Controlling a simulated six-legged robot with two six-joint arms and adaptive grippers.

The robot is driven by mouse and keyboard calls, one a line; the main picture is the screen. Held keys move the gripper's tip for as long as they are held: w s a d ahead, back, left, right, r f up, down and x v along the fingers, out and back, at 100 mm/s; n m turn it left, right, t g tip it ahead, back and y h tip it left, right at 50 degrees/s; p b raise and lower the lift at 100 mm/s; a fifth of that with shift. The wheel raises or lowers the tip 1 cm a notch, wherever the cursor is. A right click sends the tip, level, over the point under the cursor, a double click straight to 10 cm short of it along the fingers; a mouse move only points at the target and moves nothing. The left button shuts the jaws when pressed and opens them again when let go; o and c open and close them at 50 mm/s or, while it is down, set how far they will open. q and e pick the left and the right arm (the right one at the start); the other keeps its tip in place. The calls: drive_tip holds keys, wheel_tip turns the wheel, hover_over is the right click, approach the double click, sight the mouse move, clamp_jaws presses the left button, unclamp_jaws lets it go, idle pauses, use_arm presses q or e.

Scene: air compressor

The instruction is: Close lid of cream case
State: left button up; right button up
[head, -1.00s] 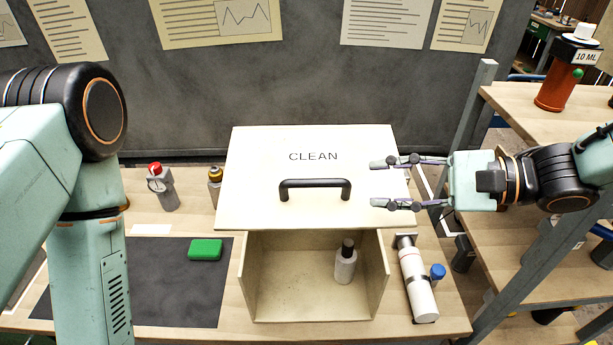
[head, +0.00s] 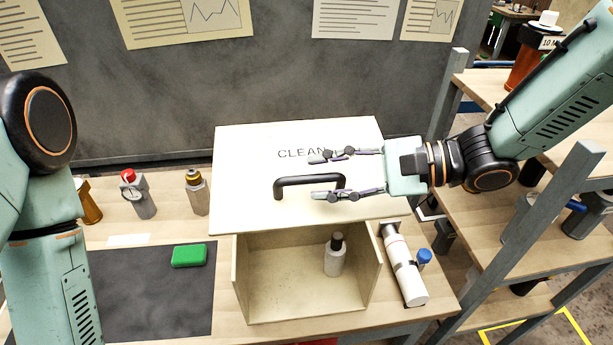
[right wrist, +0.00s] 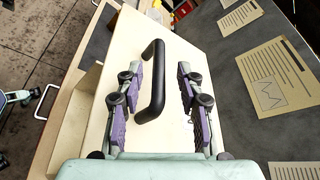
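The cream case (head: 240,290) sits on the workbench with its inside showing from the front. Its cream lid (head: 240,150), marked CLEAN, is raised clear of that opening; its exact tilt is hard to tell. A black bar handle (head: 293,181) stands on the lid. My right gripper (head: 317,176) is open, with its fingers above and below the handle's right part in the head view. In the right wrist view the handle (right wrist: 153,85) lies between the spread fingers, with gaps on both sides. My left gripper is out of view; only its arm shows.
A bottle (head: 335,256) with a dark cap stands inside the case. A white cylinder (head: 403,265) lies to its right. A green block (head: 189,256) rests on the dark mat (head: 150,300) at left. Several bottles stand behind the mat. A metal shelf post (head: 520,240) is at right.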

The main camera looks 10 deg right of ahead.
drive_tip(key=shift+w+a+f, duration=0.1)
drive_tip(key=shift+a+f, duration=0.15)
drive_tip(key=shift+a, duration=0.35)
drive_tip(key=shift+w+f, duration=0.1)
drive_tip(key=shift+f, duration=0.1)
drive_tip(key=shift+w+a, duration=0.2)
drive_tip(key=shift+a, duration=0.65)
drive_tip(key=shift+s+d, duration=0.15)
drive_tip(key=shift+d, duration=0.4)
drive_tip(key=c, duration=0.4)
drive_tip(key=shift+c, duration=0.6)
drive_tip(key=shift+a, duration=0.2)
clamp_jaws()
